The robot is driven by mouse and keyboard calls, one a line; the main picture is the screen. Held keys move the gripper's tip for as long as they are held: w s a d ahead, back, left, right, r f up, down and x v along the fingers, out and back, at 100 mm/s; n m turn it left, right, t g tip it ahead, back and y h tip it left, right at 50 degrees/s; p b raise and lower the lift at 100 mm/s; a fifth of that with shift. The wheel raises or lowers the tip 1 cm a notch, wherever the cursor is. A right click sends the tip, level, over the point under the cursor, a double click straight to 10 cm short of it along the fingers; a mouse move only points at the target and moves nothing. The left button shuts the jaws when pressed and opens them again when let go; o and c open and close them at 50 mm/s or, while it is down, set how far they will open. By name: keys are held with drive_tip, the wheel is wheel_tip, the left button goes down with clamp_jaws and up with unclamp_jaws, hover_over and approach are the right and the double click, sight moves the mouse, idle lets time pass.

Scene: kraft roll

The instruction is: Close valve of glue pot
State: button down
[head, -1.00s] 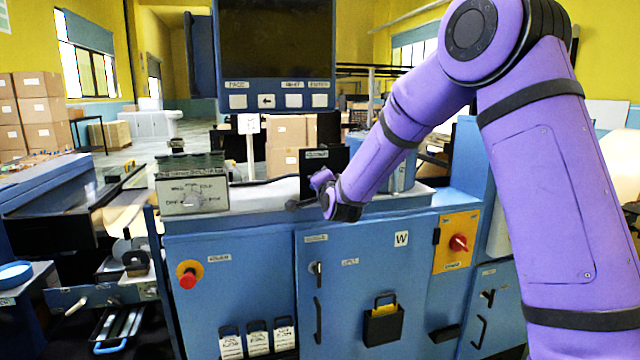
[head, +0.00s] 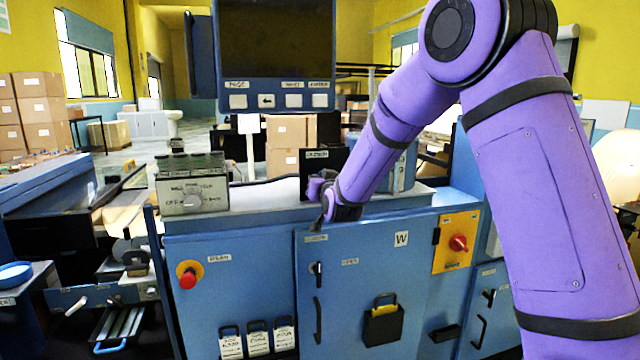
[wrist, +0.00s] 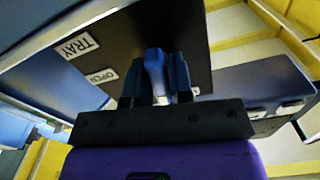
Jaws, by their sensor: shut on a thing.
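My gripper (head: 320,221) is low over the front edge of the blue machine's top, its tip pointing down; its fingers are small and partly hidden there. In the wrist view my gripper (wrist: 155,85) is shut on a blue lever-like piece (wrist: 155,62), which appears to be the valve handle. It stands between the two dark fingers, in front of a dark panel (wrist: 115,70) with labels reading "TRAY" and "OPEN". In the head view a black labelled plate (head: 318,160) stands just behind my gripper. The glue pot's body cannot be clearly made out.
The machine's blue front (head: 255,245) has a red stop button (head: 188,280) and a red rotary switch (head: 458,243). A screen panel (head: 277,55) hangs above. Between box and black plate the top is mostly clear.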

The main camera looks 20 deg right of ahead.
drive_tip(key=shift+f+n, duration=0.1)
drive_tip(key=shift+n, duration=0.9)
drive_tip(key=c, duration=1.1)
unclamp_jaws()
drive_tip(key=s, duration=1)
drive_tip(key=shift+s, duration=0.4)
